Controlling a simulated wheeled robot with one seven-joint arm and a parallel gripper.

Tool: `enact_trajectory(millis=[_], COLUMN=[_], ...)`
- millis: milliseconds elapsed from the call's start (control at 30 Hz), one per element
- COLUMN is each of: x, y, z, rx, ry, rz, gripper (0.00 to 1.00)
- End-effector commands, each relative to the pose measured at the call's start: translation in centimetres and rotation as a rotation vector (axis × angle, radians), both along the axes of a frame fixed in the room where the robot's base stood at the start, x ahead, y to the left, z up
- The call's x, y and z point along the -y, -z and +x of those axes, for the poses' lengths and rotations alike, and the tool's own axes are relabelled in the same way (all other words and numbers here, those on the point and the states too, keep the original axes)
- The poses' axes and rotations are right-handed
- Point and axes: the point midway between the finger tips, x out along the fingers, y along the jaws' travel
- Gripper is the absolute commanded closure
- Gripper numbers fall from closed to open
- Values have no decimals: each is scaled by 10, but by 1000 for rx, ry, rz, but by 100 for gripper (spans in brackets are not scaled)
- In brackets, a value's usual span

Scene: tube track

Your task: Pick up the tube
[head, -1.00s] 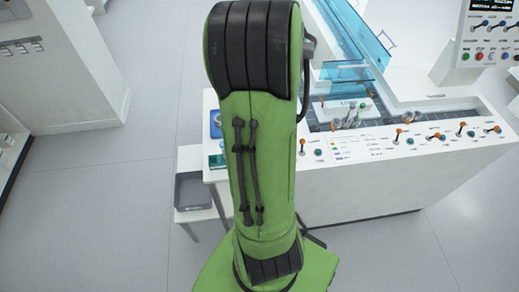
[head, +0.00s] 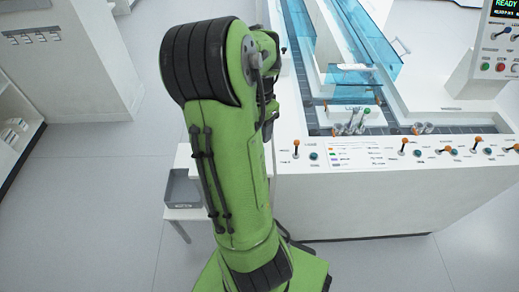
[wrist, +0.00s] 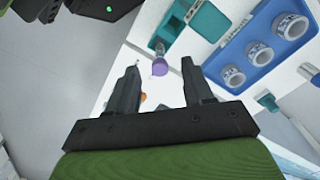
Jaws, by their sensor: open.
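In the wrist view my gripper (wrist: 160,68) is open, its two dark fingers spread and nothing between them in grip. A tube with a purple cap (wrist: 160,66) shows beyond the gap between the fingertips, apart from them. It appears to be at a teal holder (wrist: 170,25); how it is seated is hard to tell. In the head view my green arm hides the gripper. Small clear tubes (head: 352,123), one with a green top, stand on the track at the near end of the machine.
A blue rack with several round openings (wrist: 262,53) lies right of the fingers in the wrist view. The white machine bench (head: 380,195) has orange-topped levers (head: 403,145) along its near edge. A grey bin (head: 183,187) stands left of it. Open floor (head: 90,220) lies to the left.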

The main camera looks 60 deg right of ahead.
Motion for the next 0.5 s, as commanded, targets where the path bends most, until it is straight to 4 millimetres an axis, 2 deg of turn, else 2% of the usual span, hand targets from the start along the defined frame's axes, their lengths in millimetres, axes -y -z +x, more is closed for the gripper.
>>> enact_trajectory(millis=[267, 500], x=[3, 4], y=[48, 49], z=[-2, -2], rx=[-3, 1], ry=[0, -2], rz=[3, 0], gripper=[49, 50])
